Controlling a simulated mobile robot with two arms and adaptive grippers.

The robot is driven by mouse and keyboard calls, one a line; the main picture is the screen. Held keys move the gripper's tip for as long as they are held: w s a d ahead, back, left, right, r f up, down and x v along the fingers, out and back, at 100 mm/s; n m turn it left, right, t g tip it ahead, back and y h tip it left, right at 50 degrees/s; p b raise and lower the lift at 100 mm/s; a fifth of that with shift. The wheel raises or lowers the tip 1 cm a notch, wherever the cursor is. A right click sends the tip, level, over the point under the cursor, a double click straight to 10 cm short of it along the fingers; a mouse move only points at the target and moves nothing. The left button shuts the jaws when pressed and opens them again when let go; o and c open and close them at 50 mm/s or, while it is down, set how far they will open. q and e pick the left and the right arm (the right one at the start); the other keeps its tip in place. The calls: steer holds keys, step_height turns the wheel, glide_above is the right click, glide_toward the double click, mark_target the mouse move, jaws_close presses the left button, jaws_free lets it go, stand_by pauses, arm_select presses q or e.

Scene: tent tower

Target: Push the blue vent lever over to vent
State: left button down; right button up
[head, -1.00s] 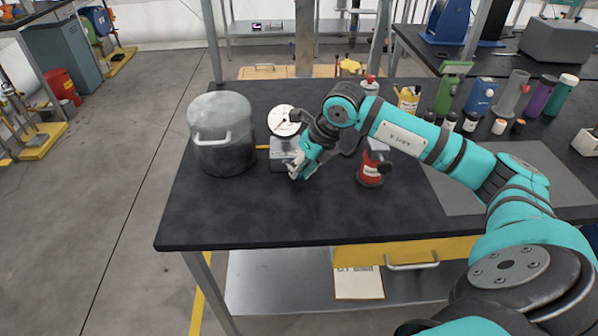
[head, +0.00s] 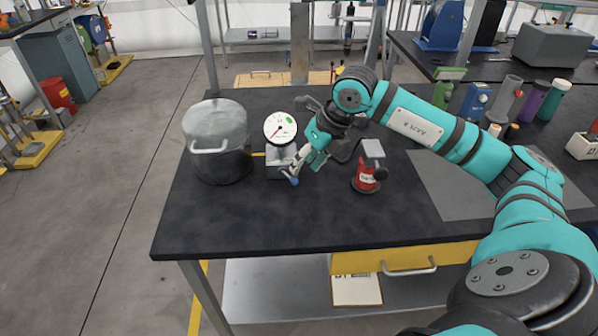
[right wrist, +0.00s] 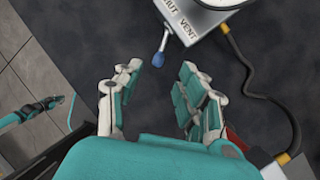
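The vent box (right wrist: 196,17) is a small grey box with the words SHUT, partly cut off, and VENT; a dial gauge (head: 280,128) stands on it. Its lever has a blue knob (right wrist: 158,60) and sticks out from the box edge, left of the word VENT in the right wrist view. The knob also shows low at the box front in the head view (head: 292,180). My right gripper (right wrist: 160,82) is open and empty, its fingers apart. The knob lies just beyond and between the fingertips; whether they touch cannot be told. My left gripper is absent from the head view; a small teal-grey part at the wrist view's left edge may be it.
A grey pot (head: 217,140) stands close left of the box. A red can-like device (head: 368,178) stands to the right of my right gripper. A dark hose (right wrist: 262,95) runs from the box. The front of the black table (head: 270,225) is clear.

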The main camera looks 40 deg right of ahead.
steer(key=v, duration=0.6)
steer(key=shift+s+r, duration=0.2)
